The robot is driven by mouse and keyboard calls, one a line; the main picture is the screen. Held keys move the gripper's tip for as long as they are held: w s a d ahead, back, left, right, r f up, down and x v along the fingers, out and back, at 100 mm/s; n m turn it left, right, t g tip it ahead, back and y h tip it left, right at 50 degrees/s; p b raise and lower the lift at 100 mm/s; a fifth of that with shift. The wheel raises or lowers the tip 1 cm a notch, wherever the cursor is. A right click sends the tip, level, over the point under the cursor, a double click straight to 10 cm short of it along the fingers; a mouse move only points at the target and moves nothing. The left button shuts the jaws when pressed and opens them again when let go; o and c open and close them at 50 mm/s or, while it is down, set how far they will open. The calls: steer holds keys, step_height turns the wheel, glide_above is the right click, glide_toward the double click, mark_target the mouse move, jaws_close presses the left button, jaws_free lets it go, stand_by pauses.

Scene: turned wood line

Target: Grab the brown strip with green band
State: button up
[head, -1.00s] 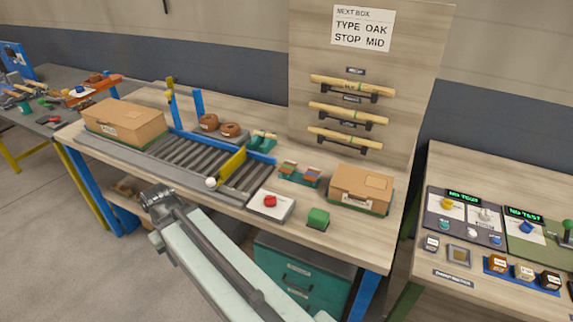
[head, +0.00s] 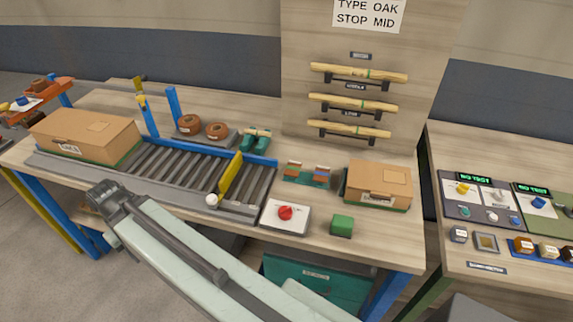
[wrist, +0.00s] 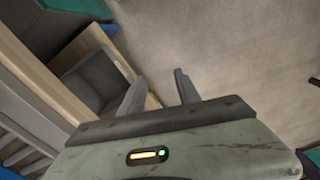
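No strip stands out clearly as brown with a green band. Three pale wooden sticks hang on a backboard in the head view: a top one (head: 345,71), a middle one (head: 345,102) and a bottom one (head: 345,129). They carry small bands or marks, too small to read surely. A small green tray (head: 306,183) on the bench holds several brownish and blue pieces. My gripper (wrist: 160,83) is open, with nothing seen between its fingers in the wrist view. In the head view my arm's end (head: 108,196) is in front of the bench's left part, well away from the sticks.
The bench carries a roller conveyor (head: 185,165) with a yellow stop (head: 231,174), a left carton (head: 85,136), a right carton (head: 380,184), a red button box (head: 286,216) and a green cube (head: 342,226). A second bench (head: 455,150) with test panels stands right. Brown rolls (head: 190,124) sit behind the conveyor.

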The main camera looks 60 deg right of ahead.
steer(key=o, duration=0.9)
steer(key=r+p, duration=0.3)
steer(key=shift+w+d, duration=0.15)
steer(key=shift+w, duration=0.05)
steer(key=w+d+r+m+p, duration=0.2)
steer(key=d+r+m+p, duration=0.3)
steer(key=d+r+p, duration=0.4)
steer(key=m+t+y, duration=0.1)
steer(key=m+t, duration=0.3)
steer(key=m, duration=2.3)
glide_toward(296, 169)
steer(key=b+x, duration=0.7)
steer(key=shift+d+f+b, duration=0.1)
steer(key=shift+f+b, duration=0.2)
steer(key=shift+b, duration=0.05)
steer(key=shift+r, duration=0.2)
